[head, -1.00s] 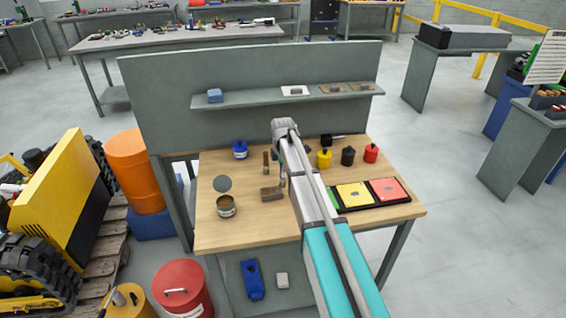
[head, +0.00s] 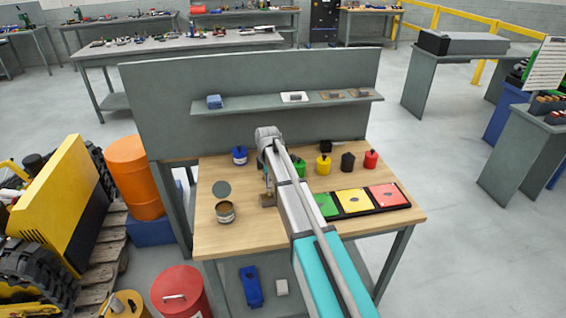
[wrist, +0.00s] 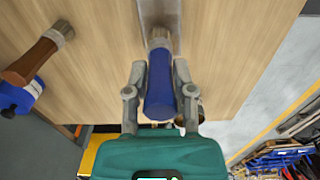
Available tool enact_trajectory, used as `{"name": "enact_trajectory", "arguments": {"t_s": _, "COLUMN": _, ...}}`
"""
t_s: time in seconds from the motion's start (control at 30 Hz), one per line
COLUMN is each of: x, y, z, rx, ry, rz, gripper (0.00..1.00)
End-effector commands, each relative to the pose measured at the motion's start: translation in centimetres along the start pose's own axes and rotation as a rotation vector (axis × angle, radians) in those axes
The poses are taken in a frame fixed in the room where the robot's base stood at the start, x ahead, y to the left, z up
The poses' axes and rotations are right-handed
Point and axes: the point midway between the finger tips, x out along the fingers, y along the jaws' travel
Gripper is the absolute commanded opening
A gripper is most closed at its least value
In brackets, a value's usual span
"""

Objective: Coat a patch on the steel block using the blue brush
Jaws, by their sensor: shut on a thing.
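In the wrist view, my gripper (wrist: 160,92) is shut on the blue brush (wrist: 158,98), with one finger on each side of its blue handle. The brush's tip points up the picture and lies over the grey steel block (wrist: 170,12); I cannot tell if the bristles touch it. In the head view, my gripper (head: 268,182) is low over the table, just above the block (head: 266,200), which my arm partly covers. The brush is too small to make out there. A brown-handled brush (wrist: 28,66) lies apart at the left of the wrist view.
An open tin (head: 225,212) and a dark round disc (head: 221,189) are left of the block. A blue jar (head: 239,155) stands behind. A tray (head: 376,210) of green, yellow and red pads is at right, with several coloured jars behind it. A shelf (head: 250,103) runs along the back panel.

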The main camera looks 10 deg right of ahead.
Motion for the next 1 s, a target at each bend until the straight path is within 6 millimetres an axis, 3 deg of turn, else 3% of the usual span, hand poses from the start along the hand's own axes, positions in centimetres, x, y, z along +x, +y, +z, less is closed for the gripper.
{"name": "enact_trajectory", "arguments": {"t_s": 0.63, "x": 0.0, "y": 0.1, "z": 4.9, "rx": 0.001, "ry": 0.000, "rz": 0.000, "gripper": 0.00}}
{"name": "enact_trajectory", "arguments": {"t_s": 1.0, "x": 0.0, "y": -0.1, "z": 3.0, "rx": -0.001, "ry": 0.000, "rz": 0.000, "gripper": 0.00}}
